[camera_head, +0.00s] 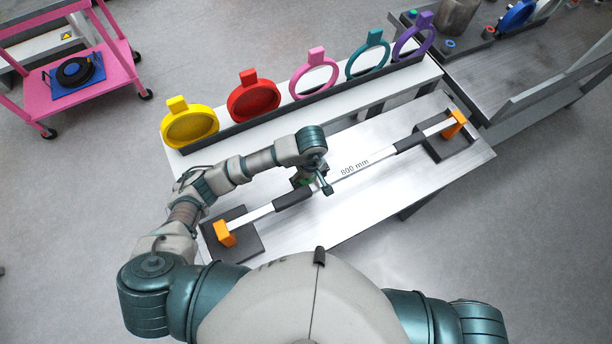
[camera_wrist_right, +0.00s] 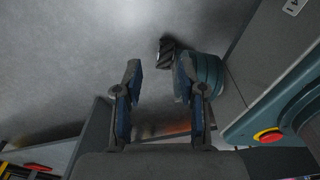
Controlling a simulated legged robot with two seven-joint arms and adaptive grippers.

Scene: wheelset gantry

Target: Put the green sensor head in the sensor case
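My left gripper (camera_head: 313,183) is over the middle of the metal table, beside the long gauge bar (camera_head: 350,174) marked "800 mm". Its fingers are mostly hidden under the wrist. A small green patch (camera_head: 307,181) shows at the gripper; I cannot tell whether it is the green sensor head or whether it is held. I cannot make out the sensor case in either view. My right gripper (camera_wrist_right: 159,72) is open in the right wrist view, with nothing between its fingers and grey floor beyond. It does not show in the head view.
Orange blocks (camera_head: 225,233) stand at the bar's ends. A pink cart (camera_head: 95,95) is far left; another bench (camera_head: 490,75) adjoins right.

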